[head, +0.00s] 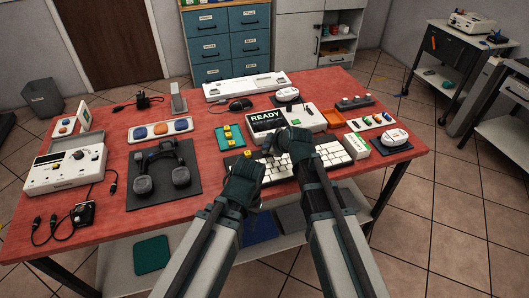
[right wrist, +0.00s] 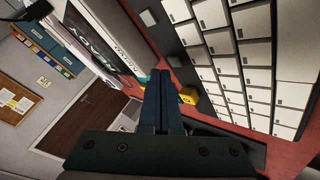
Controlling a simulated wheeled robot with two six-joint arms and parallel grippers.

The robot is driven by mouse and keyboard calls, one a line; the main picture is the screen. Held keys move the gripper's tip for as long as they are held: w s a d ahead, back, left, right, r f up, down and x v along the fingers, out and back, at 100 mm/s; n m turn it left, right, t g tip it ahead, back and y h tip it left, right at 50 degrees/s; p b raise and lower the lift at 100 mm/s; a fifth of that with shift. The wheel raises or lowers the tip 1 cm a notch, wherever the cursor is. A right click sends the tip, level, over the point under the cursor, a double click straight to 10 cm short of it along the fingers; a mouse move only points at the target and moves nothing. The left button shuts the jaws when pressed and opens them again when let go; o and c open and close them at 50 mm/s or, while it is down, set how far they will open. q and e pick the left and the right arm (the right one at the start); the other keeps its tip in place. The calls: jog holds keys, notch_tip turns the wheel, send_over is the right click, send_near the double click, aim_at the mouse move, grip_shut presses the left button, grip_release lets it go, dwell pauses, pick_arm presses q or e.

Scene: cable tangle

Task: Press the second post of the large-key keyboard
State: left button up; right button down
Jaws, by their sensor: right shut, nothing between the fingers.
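The keyboard with large white keys (head: 333,154) lies near the front edge of the red table, partly hidden behind my grippers and arms in the head view. Its pale keys in a dark frame (right wrist: 225,45) fill the upper right of the right wrist view. I cannot make out which part is its second post. My right gripper (head: 291,139) is over the keyboard's back edge, close to the READY unit; its fingers (right wrist: 162,85) are shut and empty, beside the keys. My left gripper (head: 240,178) is at the keyboard's left end; its fingers are too dark to read.
The READY unit (head: 283,124) stands just behind the keyboard. Yellow blocks on a green base (head: 230,136) are to the left, a green-and-white box (head: 357,146) to the right. Headphones (head: 161,170) lie on a dark mat further left. Bare red table shows at front left.

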aim_at(267, 154)
jog(key=shift+f+b, duration=0.4)
jog(key=shift+b, duration=0.05)
jog(key=shift+f+b, duration=0.3)
jog(key=shift+f, duration=0.05)
dwell(0.6)
jog(key=shift+r, duration=0.15)
jog(key=shift+r+p, duration=0.65)
jog(key=shift+p, duration=0.15)
notch_tip(267, 154, up, 5)
jog(key=p, duration=0.5)
jog(key=shift+r, duration=0.1)
